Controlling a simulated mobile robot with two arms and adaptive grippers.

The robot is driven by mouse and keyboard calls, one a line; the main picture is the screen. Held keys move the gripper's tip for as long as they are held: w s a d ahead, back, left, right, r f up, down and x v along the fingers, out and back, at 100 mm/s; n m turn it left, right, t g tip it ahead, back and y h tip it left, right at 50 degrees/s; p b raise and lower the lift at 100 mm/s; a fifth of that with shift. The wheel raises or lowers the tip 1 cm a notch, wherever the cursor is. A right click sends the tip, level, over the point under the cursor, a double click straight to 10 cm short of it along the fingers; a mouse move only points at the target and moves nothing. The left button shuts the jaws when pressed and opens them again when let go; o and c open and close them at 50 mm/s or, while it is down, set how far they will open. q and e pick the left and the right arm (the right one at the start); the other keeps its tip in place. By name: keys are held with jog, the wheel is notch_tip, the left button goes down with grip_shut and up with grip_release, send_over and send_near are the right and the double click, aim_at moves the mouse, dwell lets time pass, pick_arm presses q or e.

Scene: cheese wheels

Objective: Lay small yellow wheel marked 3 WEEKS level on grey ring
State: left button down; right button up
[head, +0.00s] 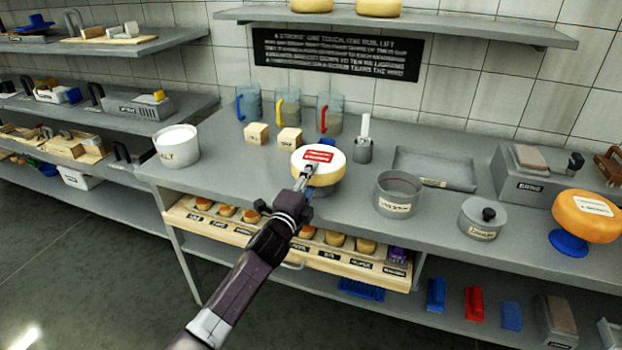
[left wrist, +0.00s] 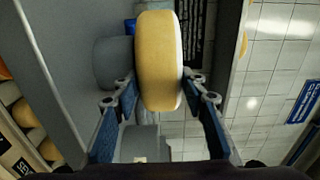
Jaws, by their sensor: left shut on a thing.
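A small yellow wheel (head: 318,176) with a pale top and a red label shows at the middle of the counter in the head view. The label is too small to read. In the left wrist view the wheel (left wrist: 158,60) stands between the two fingers. My left gripper (head: 305,181) is shut on the wheel's near edge; its fingers (left wrist: 160,92) show on either side of the rim. The wheel looks about level. A grey round support, apparently the grey ring (left wrist: 111,62), is just under it, mostly hidden in the head view. I cannot tell whether they touch. My right gripper is not in view.
Several jugs (head: 288,108) and two small blocks (head: 256,134) stand behind. An orange wheel (head: 587,216) sits on a blue stand. A white tub (head: 177,146) is left.

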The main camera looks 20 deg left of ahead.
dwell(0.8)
pick_arm(q)
jog(key=c, duration=1.4)
grip_release()
jog(key=o, duration=0.3)
jog(key=shift+s+d+f, duration=0.1)
jog(key=shift+f, duration=0.05)
